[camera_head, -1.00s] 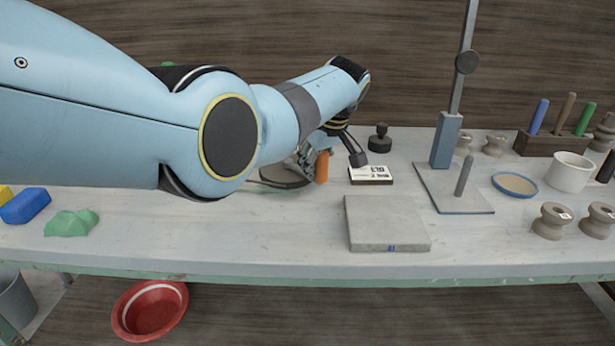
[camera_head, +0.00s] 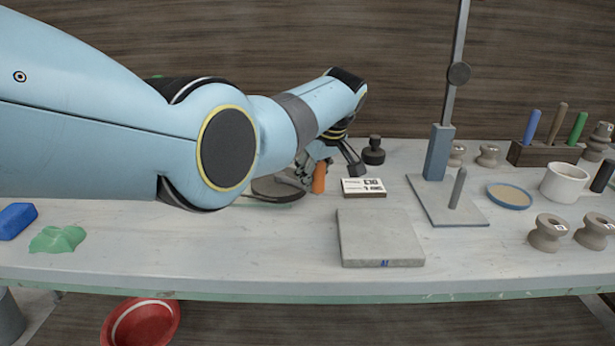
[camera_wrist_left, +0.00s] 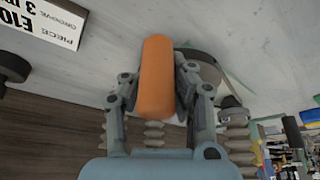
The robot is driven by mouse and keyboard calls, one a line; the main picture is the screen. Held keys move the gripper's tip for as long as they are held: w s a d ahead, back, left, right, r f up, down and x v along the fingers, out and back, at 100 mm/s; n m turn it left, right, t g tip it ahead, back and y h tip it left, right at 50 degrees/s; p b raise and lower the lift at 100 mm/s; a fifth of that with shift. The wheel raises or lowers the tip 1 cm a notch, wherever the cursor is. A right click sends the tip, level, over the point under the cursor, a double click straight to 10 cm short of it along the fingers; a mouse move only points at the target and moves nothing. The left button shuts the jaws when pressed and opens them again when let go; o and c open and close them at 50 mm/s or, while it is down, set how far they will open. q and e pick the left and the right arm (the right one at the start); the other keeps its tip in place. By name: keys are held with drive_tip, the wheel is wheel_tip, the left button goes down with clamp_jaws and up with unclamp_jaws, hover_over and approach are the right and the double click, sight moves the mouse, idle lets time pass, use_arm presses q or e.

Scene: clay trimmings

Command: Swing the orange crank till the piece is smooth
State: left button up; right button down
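The orange crank (camera_head: 319,178) stands upright at the near right edge of a dark round plate (camera_head: 275,190) on the bench, partly behind my left arm. My left gripper (camera_head: 314,160) is at the crank from above. In the left wrist view the orange crank (camera_wrist_left: 157,80) lies between its two fingers (camera_wrist_left: 157,95), which sit close against its sides and look shut on it. What lies on the plate is mostly hidden by my arm and gripper. My right gripper is not in view.
A small white sign (camera_head: 363,187) and a dark knob (camera_head: 374,151) are close to the crank. A grey slab (camera_head: 380,240) lies in front. A stand with a post (camera_head: 439,150) is to the right, with spools and a cup (camera_head: 564,182) beyond. Green clay (camera_head: 58,239) lies left.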

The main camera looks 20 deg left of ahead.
use_arm(q)
drive_tip(key=o, duration=0.4)
drive_tip(key=shift+d+f, duration=0.1)
drive_tip(key=shift+d, duration=0.5)
drive_tip(key=shift+o, duration=0.9)
drive_tip(key=shift+s, duration=0.1)
drive_tip(key=shift+a, duration=0.35)
drive_tip(key=v, duration=1.2)
